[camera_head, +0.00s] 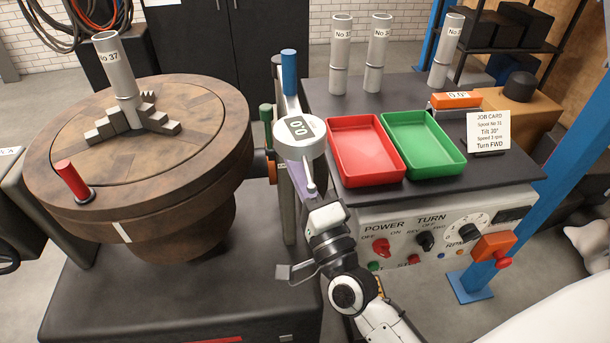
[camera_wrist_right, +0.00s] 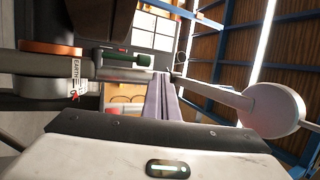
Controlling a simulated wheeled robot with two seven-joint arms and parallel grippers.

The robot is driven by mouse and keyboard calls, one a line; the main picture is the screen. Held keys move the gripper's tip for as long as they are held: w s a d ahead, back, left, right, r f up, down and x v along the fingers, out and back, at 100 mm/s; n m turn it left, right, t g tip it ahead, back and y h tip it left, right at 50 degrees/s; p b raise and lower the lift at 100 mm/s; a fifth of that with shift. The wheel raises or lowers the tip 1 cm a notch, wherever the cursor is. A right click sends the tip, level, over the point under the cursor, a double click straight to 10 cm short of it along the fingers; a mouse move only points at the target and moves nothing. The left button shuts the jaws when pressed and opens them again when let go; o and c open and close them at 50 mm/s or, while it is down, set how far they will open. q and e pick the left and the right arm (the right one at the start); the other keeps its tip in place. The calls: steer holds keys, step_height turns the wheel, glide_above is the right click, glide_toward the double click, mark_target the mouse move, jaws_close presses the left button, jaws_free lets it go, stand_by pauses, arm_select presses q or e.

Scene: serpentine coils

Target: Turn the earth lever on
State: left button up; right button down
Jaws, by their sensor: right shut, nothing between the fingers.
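A white band lettered EARTH (camera_wrist_right: 75,78) sits on a round housing beside an orange ring (camera_wrist_right: 50,47) in the right wrist view. A green-handled lever (camera_wrist_right: 128,57) lies close to it; in the head view the green handle (camera_head: 266,112) stands upright between the round table and the gauge. My right gripper (camera_wrist_right: 160,80) is shut and empty, its lilac fingers pointing toward the lever's end. I cannot tell whether they touch. The head view shows my right arm reaching up below the gauge, which partly hides the fingers. My left gripper is out of view.
A wooden round table (camera_head: 205,150) is left. Red (camera_head: 366,178) and green (camera_head: 450,163) trays and a control panel (camera_head: 400,225) are right.

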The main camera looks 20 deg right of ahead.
steer(key=s, duration=0.5)
steer(key=s+a+f+n+g+y, duration=0.2)
steer(key=s+f+n+g, duration=0.15)
steer(key=f+n, duration=0.45)
steer(key=s+a+f+n+g+y, duration=0.2)
steer(key=f+n+g, duration=0.2)
steer(key=f, duration=0.8)
steer(key=s+d+f+n+g+h, duration=0.1)
steer(key=s+f+n+g, duration=0.2)
steer(key=s+f, duration=0.2)
steer(key=s+d+f+n+g+h, duration=0.1)
steer(key=s+d+f+n+g, duration=0.1)
steer(key=s+f, duration=0.4)
step_height(320, 180, down, 4)
steer(key=shift+d+f+n+g, duration=0.15)
steer(key=shift+d+n+g, duration=0.1)
steer(key=shift+n+g, duration=0.5)
